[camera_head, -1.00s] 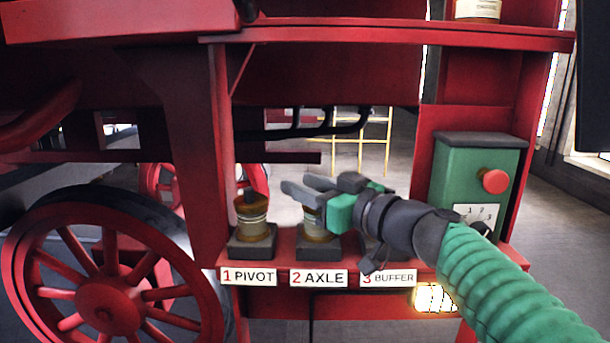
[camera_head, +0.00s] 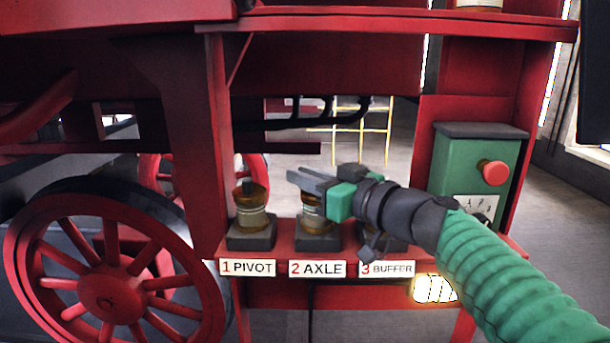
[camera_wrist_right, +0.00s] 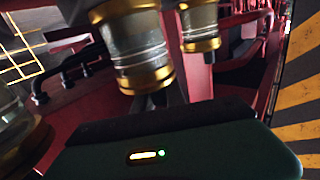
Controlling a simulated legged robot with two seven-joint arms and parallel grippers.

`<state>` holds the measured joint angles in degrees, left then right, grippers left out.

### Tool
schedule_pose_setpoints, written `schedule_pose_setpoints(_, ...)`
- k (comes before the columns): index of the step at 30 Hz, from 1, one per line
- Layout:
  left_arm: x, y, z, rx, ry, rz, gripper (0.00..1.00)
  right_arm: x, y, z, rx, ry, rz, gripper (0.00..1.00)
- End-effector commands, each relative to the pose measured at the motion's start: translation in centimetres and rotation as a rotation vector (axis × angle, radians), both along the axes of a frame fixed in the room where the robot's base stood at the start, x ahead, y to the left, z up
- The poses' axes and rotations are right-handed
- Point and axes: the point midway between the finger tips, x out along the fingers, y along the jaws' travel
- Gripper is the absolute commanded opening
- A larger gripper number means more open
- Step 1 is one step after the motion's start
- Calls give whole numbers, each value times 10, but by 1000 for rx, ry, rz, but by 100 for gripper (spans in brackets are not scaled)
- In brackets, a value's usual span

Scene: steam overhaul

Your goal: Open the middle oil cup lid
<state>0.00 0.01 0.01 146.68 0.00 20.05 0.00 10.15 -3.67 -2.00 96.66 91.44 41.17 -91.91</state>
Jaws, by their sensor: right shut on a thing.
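Three oil cups of glass and brass stand on dark blocks behind labels. The middle oil cup (camera_head: 313,214) is behind the "2 AXLE" label (camera_head: 317,269). Its top and lid are covered by my right gripper (camera_head: 304,178), which comes in from the right with its dark fingers close together at the lid. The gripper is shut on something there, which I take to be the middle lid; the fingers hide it. In the right wrist view the cup nearest the gripper body shows large (camera_wrist_right: 138,55), with its brass bands. My left gripper is not in view.
The pivot cup (camera_head: 250,208) stands left with its dark knob up. The buffer cup is mostly behind my right wrist. A green box (camera_head: 470,160) with a red button (camera_head: 494,173) stands right. A spoked red wheel (camera_head: 110,290) is at left.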

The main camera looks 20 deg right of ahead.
Motion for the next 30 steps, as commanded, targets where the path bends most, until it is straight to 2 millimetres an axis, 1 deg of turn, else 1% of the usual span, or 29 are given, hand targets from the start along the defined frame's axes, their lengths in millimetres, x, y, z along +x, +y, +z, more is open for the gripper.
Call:
schedule_pose_setpoints(1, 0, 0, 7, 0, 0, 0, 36, 1, -1, 5, 3, 12, -2, 0)
schedule_pose_setpoints(5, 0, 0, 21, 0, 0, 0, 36, 3, -2, 9, 19, 72, -3, 0)
schedule_pose_setpoints(11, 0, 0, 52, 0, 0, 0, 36, 8, -4, 16, 60, 219, -4, 0)
schedule_pose_setpoints(23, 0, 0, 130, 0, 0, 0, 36, 22, -8, 21, 166, 583, -4, 0)
schedule_pose_setpoints(30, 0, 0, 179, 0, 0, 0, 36, 31, -11, 21, 230, 801, -6, 0)
